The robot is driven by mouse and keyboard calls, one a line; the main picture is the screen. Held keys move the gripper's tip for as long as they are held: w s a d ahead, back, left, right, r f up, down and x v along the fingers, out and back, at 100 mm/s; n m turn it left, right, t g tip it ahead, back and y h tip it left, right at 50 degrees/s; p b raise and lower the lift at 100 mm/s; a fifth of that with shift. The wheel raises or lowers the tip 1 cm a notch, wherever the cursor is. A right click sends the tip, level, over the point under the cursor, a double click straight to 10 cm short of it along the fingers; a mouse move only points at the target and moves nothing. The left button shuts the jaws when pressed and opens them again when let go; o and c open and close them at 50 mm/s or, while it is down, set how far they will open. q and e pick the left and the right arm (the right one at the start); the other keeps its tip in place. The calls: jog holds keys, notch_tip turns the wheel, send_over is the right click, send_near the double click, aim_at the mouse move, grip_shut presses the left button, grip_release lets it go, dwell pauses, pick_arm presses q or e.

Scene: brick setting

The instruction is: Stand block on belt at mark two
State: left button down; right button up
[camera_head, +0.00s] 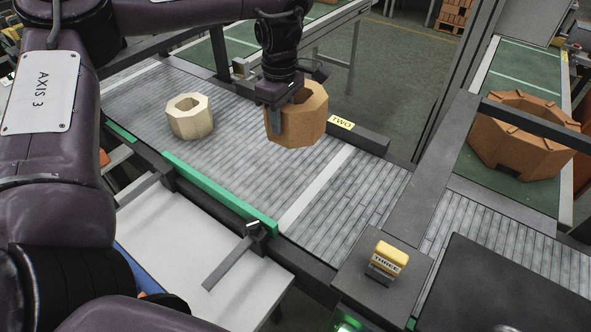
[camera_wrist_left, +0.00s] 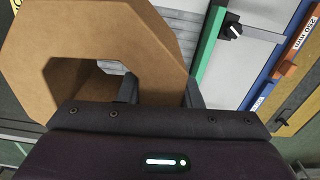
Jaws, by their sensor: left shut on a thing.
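My left gripper (camera_head: 277,120) is shut on the wall of a brown hollow eight-sided block (camera_head: 306,122), with one finger outside it. The block is over the far part of the grey slatted belt (camera_head: 235,165), left of the white cross line (camera_head: 316,186) that runs toward the yellow TWO label (camera_head: 342,122). I cannot tell whether its underside touches the belt. In the left wrist view the block (camera_wrist_left: 150,45) fills the upper left, its opening facing the camera. My right gripper is not in view.
A pale hollow block (camera_head: 190,122) stands on the belt to the left. A larger brown ring-like block (camera_head: 520,150) stands on a green belt beyond. The belt's near middle is clear.

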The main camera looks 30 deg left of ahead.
pick_arm(q)
jog(key=shift+w+f+b, duration=0.1)
jog(key=shift+f+b, duration=2.5)
jog(key=shift+f, duration=7.2)
jog(key=c, duration=1.4)
grip_release()
jog(key=shift+f, duration=0.2)
jog(key=o, duration=0.4)
jog(key=shift+s, duration=0.25)
jog(key=shift+c, duration=0.2)
jog(key=shift+r, duration=0.1)
